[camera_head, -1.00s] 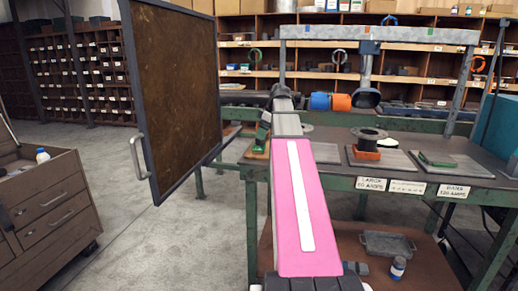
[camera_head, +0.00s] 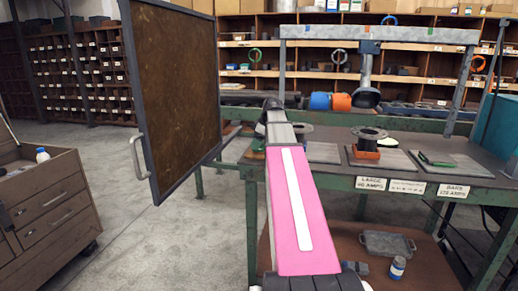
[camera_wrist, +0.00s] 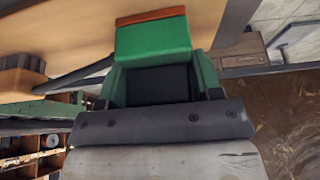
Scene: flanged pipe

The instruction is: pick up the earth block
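A green block (camera_wrist: 152,42) with an orange-red far edge shows in the wrist view, straight ahead of my gripper (camera_wrist: 155,75). Green side pieces flank a dark gap between the block and my grey wrist plate. I cannot tell whether the block is between the fingertips, or whether they are open or shut on it. In the head view my pink arm reaches over the bench's near left end and hides most of my gripper. Only a bit of green (camera_head: 257,146) shows left of the arm, low over the bench.
A black flange on an orange block (camera_head: 367,155) and a green piece (camera_head: 436,160) stand on bench plates to the right. A brown panel door (camera_head: 172,95) stands open at left. A drawer cabinet (camera_head: 45,205) is at the lower left. Floor between is clear.

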